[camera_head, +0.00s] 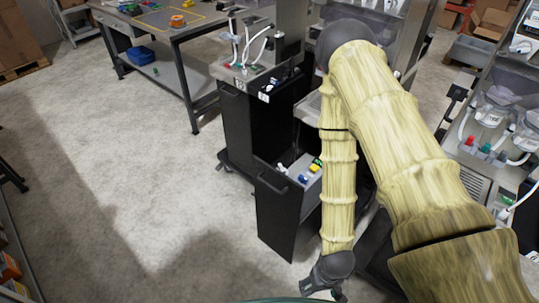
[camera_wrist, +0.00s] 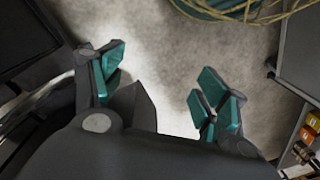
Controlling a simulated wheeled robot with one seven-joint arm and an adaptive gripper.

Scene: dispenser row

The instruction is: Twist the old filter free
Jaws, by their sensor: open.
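My gripper (camera_wrist: 160,84) is open and empty in the wrist view, its teal finger pads wide apart with bare floor between them. In the head view my gripper (camera_head: 328,287) hangs low at the bottom, in front of the dispenser row, with its fingers partly cut off by the frame. I cannot pick out the old filter in either view. A dispenser unit (camera_head: 490,112) with clear bowls and white hoses stands at the right. My arm hides much of the middle of the row.
A black cabinet with a pulled-out drawer (camera_head: 277,212) holding small coloured items is just left of my arm. A workbench (camera_head: 172,25) with a blue bin (camera_head: 140,55) below stands at the back left. The concrete floor (camera_head: 110,140) at left is clear.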

